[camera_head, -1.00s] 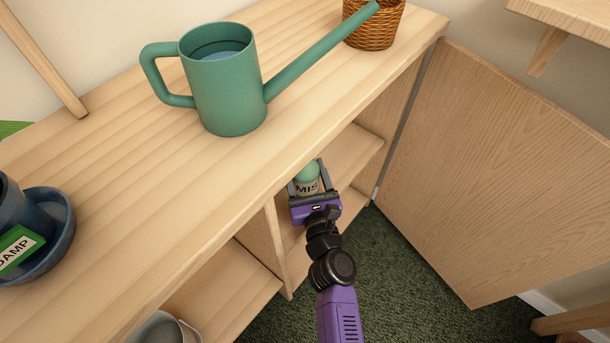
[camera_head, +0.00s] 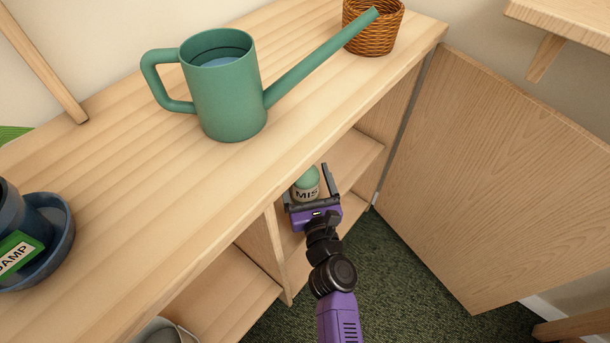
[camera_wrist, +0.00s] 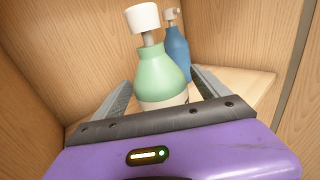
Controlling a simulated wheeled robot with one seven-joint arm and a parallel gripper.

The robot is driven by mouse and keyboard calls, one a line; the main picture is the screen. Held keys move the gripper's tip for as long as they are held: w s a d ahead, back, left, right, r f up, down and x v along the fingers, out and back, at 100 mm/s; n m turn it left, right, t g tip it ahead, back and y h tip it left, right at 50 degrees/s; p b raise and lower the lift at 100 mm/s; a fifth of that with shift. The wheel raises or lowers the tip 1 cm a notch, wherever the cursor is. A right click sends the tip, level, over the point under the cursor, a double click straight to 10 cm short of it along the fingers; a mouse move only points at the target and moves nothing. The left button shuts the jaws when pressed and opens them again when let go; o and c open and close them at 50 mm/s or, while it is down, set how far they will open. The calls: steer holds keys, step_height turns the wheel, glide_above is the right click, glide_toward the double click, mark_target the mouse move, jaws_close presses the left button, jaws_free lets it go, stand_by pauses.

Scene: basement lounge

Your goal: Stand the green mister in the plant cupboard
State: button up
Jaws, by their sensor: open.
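The green mister (camera_head: 307,182), with a cream label reading "MIS", stands upright on a shelf inside the open plant cupboard (camera_head: 350,157). The wrist view shows the green mister (camera_wrist: 160,75) with its white top, between my fingers. My gripper (camera_head: 312,188) is open around it, with a finger on each side; the right finger is clearly apart from it. The gripper also shows in the wrist view (camera_wrist: 165,95). The mister's base is hidden behind the gripper body.
A blue bottle (camera_wrist: 177,52) stands just behind the mister, close to the cupboard wall. The cupboard door (camera_head: 500,180) hangs open at right. A green watering can (camera_head: 228,95) and a wicker basket (camera_head: 372,28) stand on the cupboard top, above the arm.

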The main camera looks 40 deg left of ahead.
steer(key=v, duration=1.2)
steer(key=shift+p, duration=0.3)
steer(key=s+d+f+n+t+h, duration=0.1)
steer(key=s+d+n+h, duration=0.25)
steer(key=d, duration=0.55)
steer(key=s+d+f+n+h, duration=0.1)
steer(key=s+d+n+h, duration=0.3)
steer(key=d, duration=0.6)
steer(key=s+d+f+n+t+h, duration=0.1)
steer(key=s+d+f+n, duration=0.15)
steer(key=d+n, duration=0.45)
steer(key=s+d+r+n+h, duration=0.5)
steer(key=s+d+r+n, duration=0.6)
steer(key=s+r, duration=0.4)
steer(key=shift+d+n+t, duration=0.2)
steer(key=shift+n+t, duration=0.2)
steer(key=shift+n, duration=0.05)
steer(key=shift+r, duration=0.1)
